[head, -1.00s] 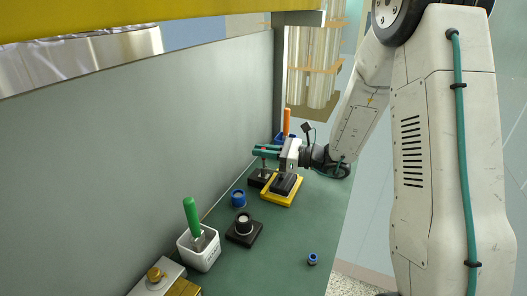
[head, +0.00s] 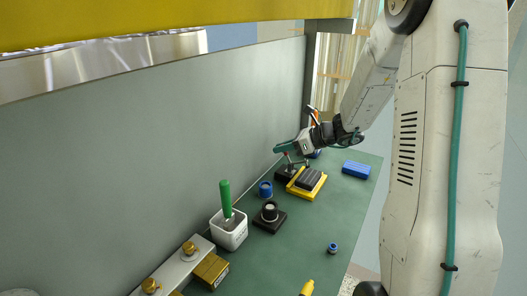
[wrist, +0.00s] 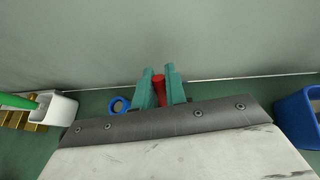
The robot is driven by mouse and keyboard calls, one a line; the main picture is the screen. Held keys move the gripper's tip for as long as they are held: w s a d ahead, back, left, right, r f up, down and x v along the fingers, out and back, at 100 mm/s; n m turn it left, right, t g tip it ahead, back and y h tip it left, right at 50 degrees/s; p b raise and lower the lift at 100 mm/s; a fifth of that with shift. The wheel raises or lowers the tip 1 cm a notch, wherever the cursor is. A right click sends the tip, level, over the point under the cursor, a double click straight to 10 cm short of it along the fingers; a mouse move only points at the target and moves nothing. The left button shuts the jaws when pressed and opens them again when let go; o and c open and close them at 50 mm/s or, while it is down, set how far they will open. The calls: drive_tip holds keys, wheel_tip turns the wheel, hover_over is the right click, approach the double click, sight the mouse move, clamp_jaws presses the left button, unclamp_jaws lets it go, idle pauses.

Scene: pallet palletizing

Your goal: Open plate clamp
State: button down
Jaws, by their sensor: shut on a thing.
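The plate clamp (head: 287,172) has a dark base and a red handle (wrist: 159,92). It stands at the back edge of a yellow fixture (head: 294,190) on the green bench. A dark grey plate (head: 309,180) lies in the fixture. My gripper (head: 285,147) is above the clamp, tilted. In the wrist view its teal fingers (wrist: 160,88) are shut on the red handle, one on each side. The clamp's lower parts are hidden in the wrist view by my gripper body. I cannot tell whether the clamp's arm touches the plate.
A grey wall (head: 150,150) runs close behind the clamp. A blue block (head: 356,169) lies right of the fixture. Nearer are a blue ring (head: 265,189), a black fixture (head: 270,218), a white cup (head: 229,232) with a green-handled tool, and a small blue part (head: 332,248).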

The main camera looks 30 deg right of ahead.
drive_tip(key=shift+w+a+f+m+g+h, duration=0.15)
drive_tip(key=shift+w+f+g+h, duration=0.15)
drive_tip(key=shift+g+h, duration=0.35)
drive_tip(key=shift+w+a+f+m+g+h, duration=0.1)
drive_tip(key=shift+w+a+f+g+h, duration=0.2)
drive_tip(key=shift+g, duration=0.5)
drive_tip(key=shift+w+a+f+m+g+h, duration=0.15)
drive_tip(key=shift+w+f+g+h, duration=0.2)
drive_tip(key=shift+g+h, duration=0.35)
drive_tip(key=shift+d+f, duration=0.1)
drive_tip(key=c, duration=1.5)
unclamp_jaws()
drive_tip(key=v, duration=0.8)
